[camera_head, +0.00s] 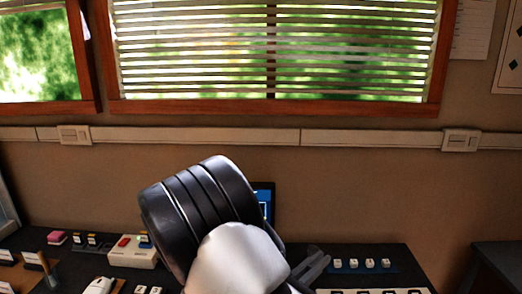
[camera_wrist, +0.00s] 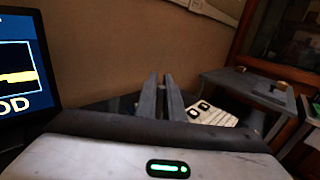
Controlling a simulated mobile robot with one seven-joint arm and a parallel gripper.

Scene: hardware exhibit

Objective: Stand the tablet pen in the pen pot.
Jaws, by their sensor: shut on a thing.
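My gripper (camera_head: 312,264) reaches out to the right of my arm, above the dark table, in the camera_head view. In the camera_wrist view, its two grey fingers (camera_wrist: 161,88) stand close together with a narrow gap. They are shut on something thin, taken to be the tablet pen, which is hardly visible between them. No tablet pen shows clearly elsewhere. I cannot make out a pen pot for certain. A small dark holder with a brown stick (camera_head: 46,268) stands at the far left of the table, too small to identify. My arm hides the middle of the table.
Several small devices and a beige box with a red button (camera_head: 134,250) stand at the left. A blue strip with white keys (camera_head: 362,265) lies right of my gripper. A screen (camera_wrist: 22,70) stands close at left in the camera_wrist view; a grey side table (camera_wrist: 240,90) is at right.

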